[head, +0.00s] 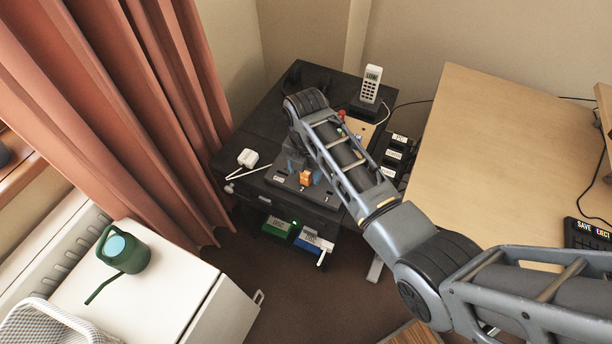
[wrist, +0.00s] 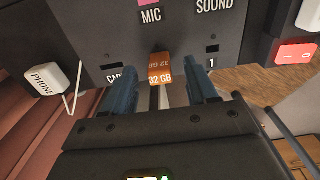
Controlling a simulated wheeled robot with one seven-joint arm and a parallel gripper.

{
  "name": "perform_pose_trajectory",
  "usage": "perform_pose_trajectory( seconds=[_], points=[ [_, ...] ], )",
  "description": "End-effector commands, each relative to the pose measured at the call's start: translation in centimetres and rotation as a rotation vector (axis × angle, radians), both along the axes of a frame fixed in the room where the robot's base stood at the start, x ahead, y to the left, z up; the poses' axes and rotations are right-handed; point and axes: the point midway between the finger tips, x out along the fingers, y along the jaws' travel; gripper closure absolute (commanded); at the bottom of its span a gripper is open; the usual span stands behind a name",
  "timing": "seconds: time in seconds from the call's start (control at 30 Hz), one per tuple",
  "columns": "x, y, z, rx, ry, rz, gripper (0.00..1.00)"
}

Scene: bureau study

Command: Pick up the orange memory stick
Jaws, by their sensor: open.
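The orange memory stick (wrist: 160,68), marked 32 GB, stands out from a dark panel (wrist: 100,40) in the wrist view, below the MIC label. In the head view the stick (head: 306,177) shows on the dark unit under my arm. My gripper (wrist: 163,84) is open, with one blue-grey finger on each side of the stick. A gap shows between each finger and the stick. Whether the fingertips reach the panel cannot be told. In the head view my gripper (head: 302,166) is partly hidden by my arm.
A white plug marked PHONE (wrist: 43,79) with a cord lies left of the panel. A red switch (wrist: 295,53) is at right. A cordless phone (head: 371,83) stands behind the unit. A wooden desk (head: 490,150) is to the right, a white cabinet with a green watering can (head: 124,250) at front left.

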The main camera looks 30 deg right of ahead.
Motion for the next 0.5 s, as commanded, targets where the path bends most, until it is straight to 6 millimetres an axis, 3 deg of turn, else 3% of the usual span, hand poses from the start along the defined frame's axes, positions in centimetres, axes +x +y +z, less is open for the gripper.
perform_pose_trajectory(
  seconds=[0.1, 0.37, 0.5],
  points=[
    [-0.06, 0.02, -1.06, 0.0, 0.001, 0.0, 0.43],
    [-0.03, 0.0, -1.27, 0.0, -0.001, 0.0, 0.43],
    [-0.04, 0.0, -1.26, 0.0, -0.001, -0.001, 0.55]
  ],
)
